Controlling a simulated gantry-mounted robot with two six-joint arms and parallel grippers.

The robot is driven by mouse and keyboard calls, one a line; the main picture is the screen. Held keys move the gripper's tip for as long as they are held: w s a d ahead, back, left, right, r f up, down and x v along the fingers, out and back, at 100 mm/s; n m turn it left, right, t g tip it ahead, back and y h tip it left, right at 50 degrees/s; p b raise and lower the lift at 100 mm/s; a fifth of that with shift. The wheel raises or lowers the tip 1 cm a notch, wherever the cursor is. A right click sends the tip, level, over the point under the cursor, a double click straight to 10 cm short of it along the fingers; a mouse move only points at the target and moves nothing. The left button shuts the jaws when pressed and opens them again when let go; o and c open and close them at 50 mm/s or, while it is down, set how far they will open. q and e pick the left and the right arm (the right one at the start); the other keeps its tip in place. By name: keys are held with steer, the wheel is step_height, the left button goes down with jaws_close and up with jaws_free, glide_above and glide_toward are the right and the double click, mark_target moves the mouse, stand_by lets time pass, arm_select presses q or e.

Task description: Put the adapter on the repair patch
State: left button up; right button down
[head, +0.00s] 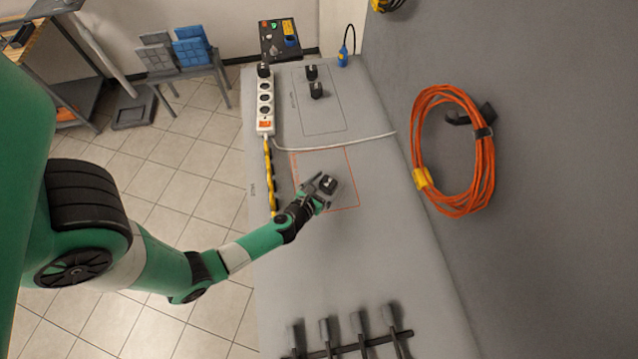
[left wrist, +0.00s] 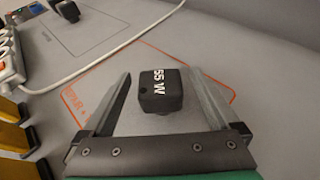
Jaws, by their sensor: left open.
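The adapter, a black block marked "55 W" (left wrist: 162,90), is inside the orange-outlined repair patch (left wrist: 83,99) on the grey bench top. In the head view the adapter (head: 328,183) is at the patch's lower middle, and the patch's outline (head: 357,178) runs around it. My left gripper (head: 325,187) is open, with one finger on each side of the adapter and a gap showing at both sides in the left wrist view. The adapter's underside is hidden. My right gripper is not in view.
A white power strip (head: 265,105) lies on the bench's left edge; its pale cable (head: 345,142) crosses behind the patch. Two black adapters (head: 316,90) stand in a dark-outlined area beyond. An orange cable coil (head: 482,170) hangs on the right wall. The bench in front of the patch is clear.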

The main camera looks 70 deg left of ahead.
arm_select(q)
steer(key=v, duration=1.1)
steer(key=shift+s+p, duration=0.2)
steer(key=shift+p, duration=0.25)
steer(key=shift+d+r, duration=0.1)
steer(key=w+d+r+m+t+h, duration=0.2)
steer(key=w+d+r+m+t, duration=0.3)
steer(key=r, duration=0.7)
steer(key=w+d+r+m+t+h, duration=0.35)
steer(key=w+r+m, duration=0.35)
steer(key=r, duration=0.5)
steer(key=w+d+r+m+t+h, duration=0.1)
steer(key=w+d+r+m+t, duration=0.4)
steer(key=r, duration=0.7)
steer(key=d+r+m+t+h, duration=0.1)
steer(key=d+r+m+h, duration=0.3)
steer(key=r+m, duration=0.5)
steer(key=d+r+m+t+h, duration=0.1)
steer(key=d+r+m+h, duration=0.1)
steer(key=r+m+h, duration=0.75)
steer(key=s+a+r+m+y, duration=0.1)
steer(key=a+r+m+y, duration=0.1)
steer(key=r+m+y, duration=0.2)
steer(key=s+a+r+m+t+y, duration=0.1)
steer(key=s+a+r+m+y, duration=0.1)
steer(key=r+m+y, duration=0.3)
step_height(320, 180, up, 4)
steer(key=shift+s+a+r, duration=0.1)
steer(key=shift+s+a, duration=0.1)
steer(key=shift+a, duration=0.1)
